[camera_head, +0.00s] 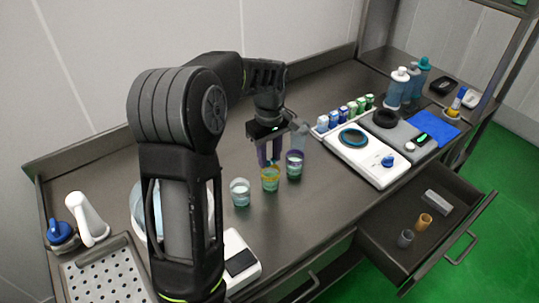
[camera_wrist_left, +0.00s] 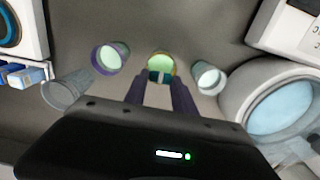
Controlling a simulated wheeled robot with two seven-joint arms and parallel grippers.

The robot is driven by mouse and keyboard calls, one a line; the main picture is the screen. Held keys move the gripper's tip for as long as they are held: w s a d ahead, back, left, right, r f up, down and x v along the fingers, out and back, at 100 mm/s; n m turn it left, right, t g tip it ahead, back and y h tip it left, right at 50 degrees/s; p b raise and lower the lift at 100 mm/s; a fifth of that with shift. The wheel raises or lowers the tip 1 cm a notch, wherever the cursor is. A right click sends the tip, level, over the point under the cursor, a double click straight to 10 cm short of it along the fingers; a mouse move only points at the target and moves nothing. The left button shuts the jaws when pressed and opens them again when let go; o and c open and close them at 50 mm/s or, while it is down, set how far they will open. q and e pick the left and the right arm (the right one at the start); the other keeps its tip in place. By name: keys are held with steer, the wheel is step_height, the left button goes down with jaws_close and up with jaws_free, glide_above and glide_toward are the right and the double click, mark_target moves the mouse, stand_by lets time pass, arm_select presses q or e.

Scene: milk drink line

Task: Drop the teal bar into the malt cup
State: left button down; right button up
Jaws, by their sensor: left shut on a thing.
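My left gripper (camera_head: 269,163) points down over a yellow-rimmed cup (camera_head: 270,184) with greenish contents. In the left wrist view, its fingers (camera_wrist_left: 161,82) are shut on a small teal bar (camera_wrist_left: 160,76), which lies over the opening of the yellow-rimmed cup (camera_wrist_left: 161,61). A purple-rimmed cup (camera_head: 294,170) stands to its right and a clear, pale-rimmed cup (camera_head: 240,196) to its left in the head view. I cannot read a label that tells which is the malt cup. In the head view the bar is hidden. My right gripper is not in view.
A clear cup (camera_wrist_left: 66,91) is near the purple-rimmed one. To the right are a scale with a teal ring (camera_head: 353,138), a row of small cartons (camera_head: 344,113) and bottles (camera_head: 397,88). An open drawer (camera_head: 440,210) juts out at right.

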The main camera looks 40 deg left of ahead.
arm_select(q)
steer(key=c, duration=0.9)
jaws_free()
steer(key=shift+c, duration=0.2)
steer(key=shift+r+b, duration=0.45)
steer(key=shift+r, duration=3.45)
